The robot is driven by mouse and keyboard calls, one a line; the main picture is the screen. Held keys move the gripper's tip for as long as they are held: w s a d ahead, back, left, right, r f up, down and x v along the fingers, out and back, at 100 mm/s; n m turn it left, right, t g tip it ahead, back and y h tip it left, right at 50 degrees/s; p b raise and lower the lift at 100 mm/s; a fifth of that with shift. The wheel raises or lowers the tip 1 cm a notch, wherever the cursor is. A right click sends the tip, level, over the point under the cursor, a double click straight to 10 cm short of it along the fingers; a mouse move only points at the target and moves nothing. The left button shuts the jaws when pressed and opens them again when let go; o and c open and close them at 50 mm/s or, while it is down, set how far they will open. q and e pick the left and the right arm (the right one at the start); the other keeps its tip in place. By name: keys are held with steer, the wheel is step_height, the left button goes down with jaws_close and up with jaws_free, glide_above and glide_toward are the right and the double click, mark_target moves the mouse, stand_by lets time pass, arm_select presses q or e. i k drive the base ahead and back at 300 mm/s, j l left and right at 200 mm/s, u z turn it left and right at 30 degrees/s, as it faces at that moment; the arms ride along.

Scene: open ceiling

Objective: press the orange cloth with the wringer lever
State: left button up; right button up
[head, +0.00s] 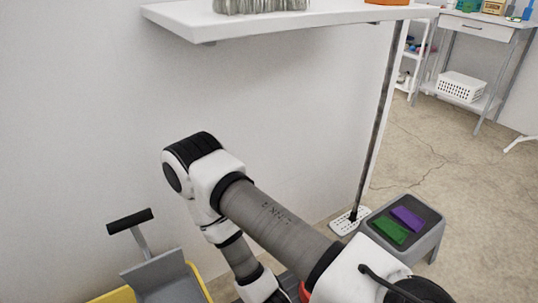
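The wringer (168,281) is a grey open press at the lower left, on a yellow bucket (113,297) cut off by the bottom edge. Its lever (140,240) rises on the wringer's left and ends in a black crossbar handle (130,220). The lever is upright with a slight lean. No orange cloth can be made out; the inside of the wringer is mostly cut off. One of my arms enters from the lower right, bends at an elbow right of the lever and runs down out of the picture. Neither gripper shows.
A grey stool (433,228) at the right holds a green cloth (388,230) and a purple cloth (407,218). A mop (374,125) stands beside it. A white shelf (300,24) overhangs from the wall, with part of an orange object (386,2) on it.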

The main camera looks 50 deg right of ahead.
mark_target(146, 277)
steer(key=k, duration=1)
